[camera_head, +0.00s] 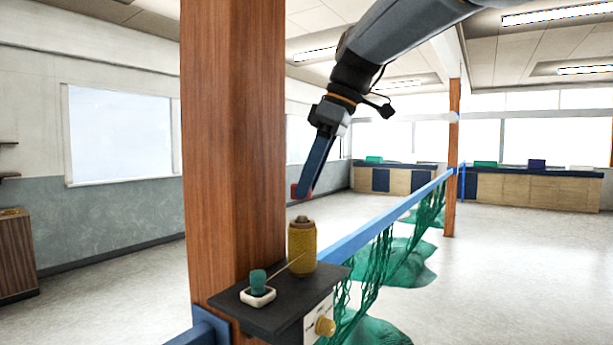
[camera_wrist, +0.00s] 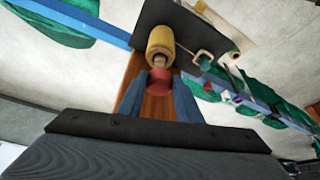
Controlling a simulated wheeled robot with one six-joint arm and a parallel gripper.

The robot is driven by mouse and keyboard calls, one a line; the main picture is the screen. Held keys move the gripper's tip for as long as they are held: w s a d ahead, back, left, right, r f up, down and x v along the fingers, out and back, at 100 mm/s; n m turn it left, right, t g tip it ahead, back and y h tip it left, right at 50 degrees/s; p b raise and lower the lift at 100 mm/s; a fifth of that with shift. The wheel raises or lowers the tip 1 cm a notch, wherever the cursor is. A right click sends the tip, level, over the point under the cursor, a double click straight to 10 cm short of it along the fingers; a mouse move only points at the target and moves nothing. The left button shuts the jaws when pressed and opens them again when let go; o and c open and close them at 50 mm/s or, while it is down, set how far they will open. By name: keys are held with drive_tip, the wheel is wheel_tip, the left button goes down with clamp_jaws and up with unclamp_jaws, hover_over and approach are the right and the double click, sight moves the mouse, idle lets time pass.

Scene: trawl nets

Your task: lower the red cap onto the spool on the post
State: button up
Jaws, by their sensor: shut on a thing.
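The red cap (camera_head: 301,190) is at the tip of my gripper (camera_head: 306,186), just above the spool in the head view. In the wrist view the red cap (camera_wrist: 161,80) sits between the two blue fingers of my gripper (camera_wrist: 160,88), which are shut on it. The yellow spool (camera_head: 302,247) stands upright on a dark shelf at the wooden post (camera_head: 232,150), with a small knob on its top. It also shows in the wrist view (camera_wrist: 161,38), beyond the cap. A gap shows between cap and spool in the head view.
The dark shelf (camera_head: 281,295) also holds a small white dish (camera_head: 257,297) with a green item and a thin stick. A blue rail (camera_head: 380,222) with green netting (camera_head: 385,262) runs back to another post. Open floor lies to the right.

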sight(310, 198)
drive_tip(key=shift+w+f, duration=0.2)
drive_tip(key=shift+f+b, duration=1.25)
drive_tip(key=shift+s+d+f, duration=0.1)
idle(0.9)
drive_tip(key=shift+f+b, duration=0.3)
drive_tip(key=shift+f, duration=0.3)
drive_tip(key=o, duration=1.1)
drive_tip(key=shift+r, duration=0.1)
